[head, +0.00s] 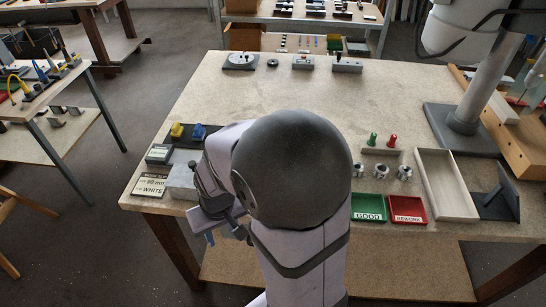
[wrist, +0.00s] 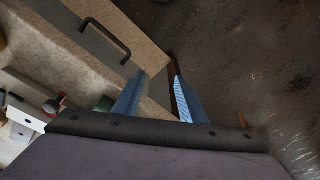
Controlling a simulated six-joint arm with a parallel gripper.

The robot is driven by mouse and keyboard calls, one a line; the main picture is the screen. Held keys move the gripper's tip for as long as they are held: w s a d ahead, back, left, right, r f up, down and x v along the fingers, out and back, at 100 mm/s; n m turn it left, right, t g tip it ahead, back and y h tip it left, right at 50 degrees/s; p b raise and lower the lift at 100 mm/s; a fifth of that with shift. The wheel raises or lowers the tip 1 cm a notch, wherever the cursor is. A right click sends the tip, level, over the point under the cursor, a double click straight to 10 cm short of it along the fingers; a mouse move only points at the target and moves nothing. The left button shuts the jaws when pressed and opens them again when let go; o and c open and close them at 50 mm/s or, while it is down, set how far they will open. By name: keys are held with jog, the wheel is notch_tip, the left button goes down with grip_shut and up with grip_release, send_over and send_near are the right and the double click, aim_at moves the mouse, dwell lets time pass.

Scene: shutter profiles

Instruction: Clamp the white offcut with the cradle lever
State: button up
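My gripper (head: 212,232) hangs at the table's left front edge in the head view. In the wrist view its two blue fingers (wrist: 159,76) stand apart with nothing seen between them. A grey block (head: 182,181), which may be part of the cradle, sits just left of my gripper, partly hidden by my arm. In the wrist view a red knob (wrist: 52,106) and a white part (wrist: 17,132) show at lower left; I cannot tell whether they are the lever and the offcut. No offcut is clearly recognisable in the head view.
A sign reading 80 mm WHITE (head: 151,184) lies by the grey block. Yellow (head: 178,130) and blue (head: 198,131) pieces stand behind. Green GOOD (head: 368,208) and red REWORK (head: 407,209) trays lie right of my arm. The table's middle is clear. A black handle (wrist: 105,36) shows in the wrist view.

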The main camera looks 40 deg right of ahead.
jog(key=w+d+r+m+p, duration=0.3)
jog(key=d+r+p, duration=0.15)
jog(key=r, duration=0.25)
jog(key=w+d+r+m+g+y, duration=0.2)
jog(key=d+m+y, duration=0.3)
jog(key=d+m, duration=1.1)
jog(key=shift+s+a+f+n+h+p, duration=0.15)
jog(key=shift+f+n+p, duration=0.45)
jog(key=shift+f, duration=1.2)
jog(key=shift+d+f+n+h+p, duration=0.25)
jog(key=shift+f+n, duration=0.55)
jog(key=shift+f, duration=1)
jog(key=shift+a, duration=0.2)
grip_shut()
